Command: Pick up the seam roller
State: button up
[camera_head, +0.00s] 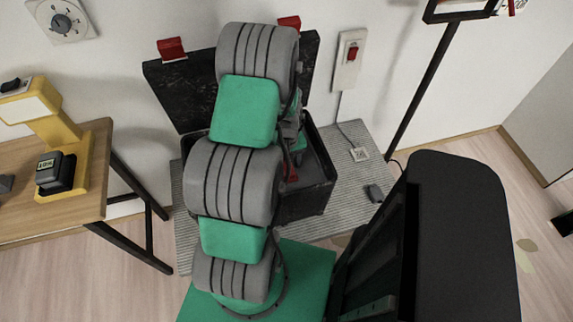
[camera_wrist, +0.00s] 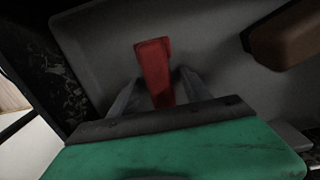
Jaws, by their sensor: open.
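My gripper (camera_wrist: 160,76) is open inside a dark case, with its two grey fingers apart. A narrow red piece (camera_wrist: 154,66) stands out between the fingers in the wrist view, with a finger on each side. It may be the seam roller's handle, but no roller end shows. A brown rounded object (camera_wrist: 288,36) lies at the upper right over the grey inside surface. In the head view my arm hides the gripper and most of the case's inside; a small red bit (camera_head: 292,175) shows beside the arm.
The open black case (camera_head: 305,203) stands on a grey ribbed mat (camera_head: 345,150) against the wall, lid (camera_head: 172,95) raised. A wooden table (camera_head: 85,200) with a yellow machine (camera_head: 75,145) is at left. A dark pole (camera_head: 425,90) stands right of the case.

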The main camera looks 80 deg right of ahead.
jog(key=shift+f, duration=0.15)
grip_shut()
dwell(0.4)
